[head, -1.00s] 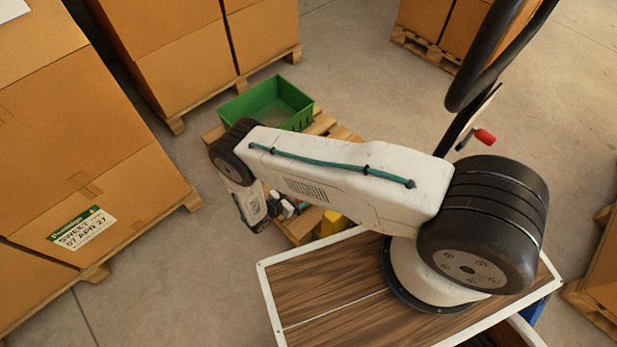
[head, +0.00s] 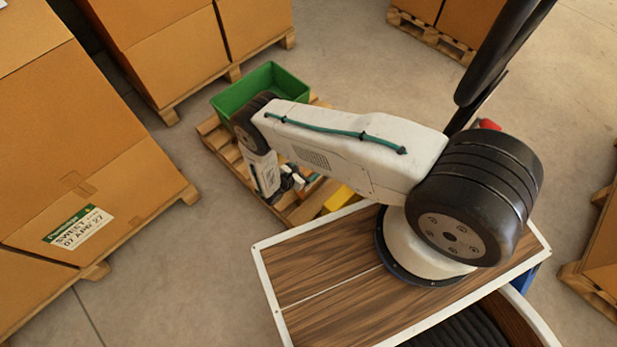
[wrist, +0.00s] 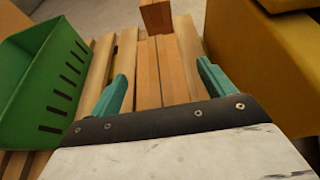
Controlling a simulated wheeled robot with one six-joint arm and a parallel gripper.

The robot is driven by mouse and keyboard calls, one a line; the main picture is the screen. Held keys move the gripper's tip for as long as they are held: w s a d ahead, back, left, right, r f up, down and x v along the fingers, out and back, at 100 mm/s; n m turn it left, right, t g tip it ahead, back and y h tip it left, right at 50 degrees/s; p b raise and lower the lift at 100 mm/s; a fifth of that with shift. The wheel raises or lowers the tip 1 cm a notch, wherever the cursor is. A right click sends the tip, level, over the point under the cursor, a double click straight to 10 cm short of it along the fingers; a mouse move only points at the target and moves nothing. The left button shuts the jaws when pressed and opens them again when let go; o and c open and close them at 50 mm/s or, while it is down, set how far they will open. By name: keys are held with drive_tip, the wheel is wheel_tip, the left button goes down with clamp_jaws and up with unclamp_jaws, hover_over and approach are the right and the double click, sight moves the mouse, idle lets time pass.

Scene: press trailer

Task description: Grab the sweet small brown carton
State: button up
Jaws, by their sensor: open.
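My gripper (wrist: 163,90) is open, its two teal fingers spread low over a wooden pallet. In the wrist view a small brown block-like piece (wrist: 156,17), perhaps a small carton, stands beyond the fingertips at the top edge, cut off by the frame. Orange-brown strips (wrist: 161,70) lie between the fingers; I cannot tell whether they are a carton or pallet boards. Nothing is clearly gripped. In the head view my gripper (head: 288,182) is partly hidden by the arm, with a small orange-brown patch beside it. No sweet label shows on a small carton.
A green crate (wrist: 50,85) stands left of the fingers, also in the head view (head: 232,98). A yellow box (wrist: 262,75) stands close on the right. A large carton stack (head: 110,150) with a SWEET label (head: 78,227) is at left. Bare floor lies between it and the pallet.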

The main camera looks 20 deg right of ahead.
drive_tip(key=shift+d, duration=0.1)
drive_tip(key=shift+c, duration=0.3)
clamp_jaws()
drive_tip(key=shift+w+r, duration=0.1)
